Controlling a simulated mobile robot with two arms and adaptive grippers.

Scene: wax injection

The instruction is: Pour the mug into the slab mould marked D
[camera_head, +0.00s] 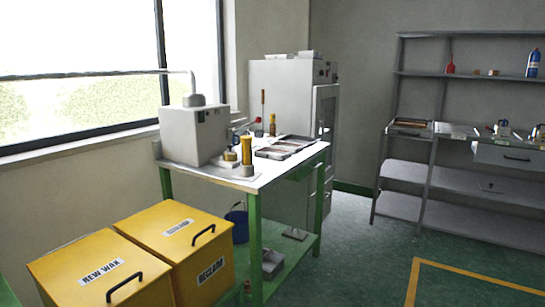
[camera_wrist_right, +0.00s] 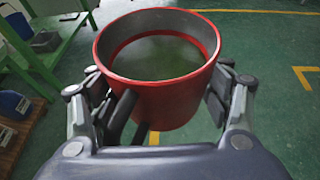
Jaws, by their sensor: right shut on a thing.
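A red mug (camera_wrist_right: 165,98) with a dark grey inner wall fills the middle of the right wrist view. My right gripper (camera_wrist_right: 163,105) is shut on it, with fingers against its left and right sides. The mug's open rim faces the camera; a greenish-grey surface shows inside, and I cannot tell whether it is liquid. Neither the mug nor any gripper shows in the head view. No mould with a readable D is in view. My left gripper is not in view.
A green-legged table (camera_head: 313,150) carries a grey machine (camera_head: 193,134), yellow cylinders and dark flat trays (camera_head: 286,146). A grey shelf unit (camera_head: 455,182) stands at the right. Green floor (camera_head: 365,240) between them is clear.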

